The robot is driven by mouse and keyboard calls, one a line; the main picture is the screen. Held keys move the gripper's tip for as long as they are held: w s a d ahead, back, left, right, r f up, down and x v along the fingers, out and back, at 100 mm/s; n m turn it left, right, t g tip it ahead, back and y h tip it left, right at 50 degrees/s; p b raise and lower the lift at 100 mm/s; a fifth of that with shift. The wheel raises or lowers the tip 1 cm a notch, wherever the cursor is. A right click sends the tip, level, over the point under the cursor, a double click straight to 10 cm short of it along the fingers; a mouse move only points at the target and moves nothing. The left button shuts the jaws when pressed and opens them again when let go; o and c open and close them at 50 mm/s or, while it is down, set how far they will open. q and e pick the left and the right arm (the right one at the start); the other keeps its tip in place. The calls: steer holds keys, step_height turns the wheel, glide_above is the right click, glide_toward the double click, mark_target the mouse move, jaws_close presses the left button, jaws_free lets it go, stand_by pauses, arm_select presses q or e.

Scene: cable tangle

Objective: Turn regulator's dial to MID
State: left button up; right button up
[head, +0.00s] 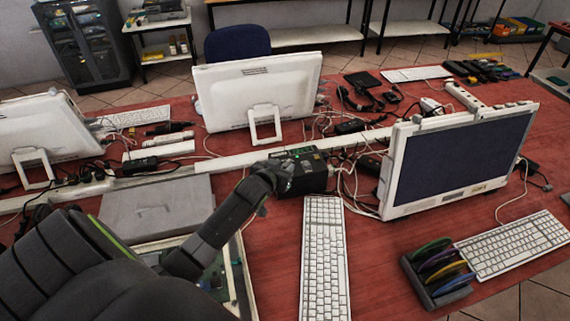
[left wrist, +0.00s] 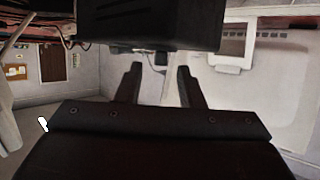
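The regulator (head: 312,176), a black box with a small green-lit panel on top, stands on the red table near its middle. In the left wrist view, a dark box that looks like the regulator (left wrist: 150,25) fills the top middle. My left gripper (head: 284,174) is at the regulator's left front side in the head view; I cannot tell whether it touches. In the left wrist view its two fingers (left wrist: 159,85) stand apart with nothing clearly between them. I cannot make out the dial or its setting. My right gripper is not in view.
A white keyboard (head: 324,258) lies in front of the regulator. A monitor (head: 455,160) stands to its right, and another monitor (head: 258,92) behind it. Loose cables (head: 350,180) run beside the regulator. A grey closed laptop-like slab (head: 150,207) lies to the left.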

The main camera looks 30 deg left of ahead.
mark_target(287, 165)
arm_select(q)
steer(key=shift+x, duration=1.15)
jaws_close()
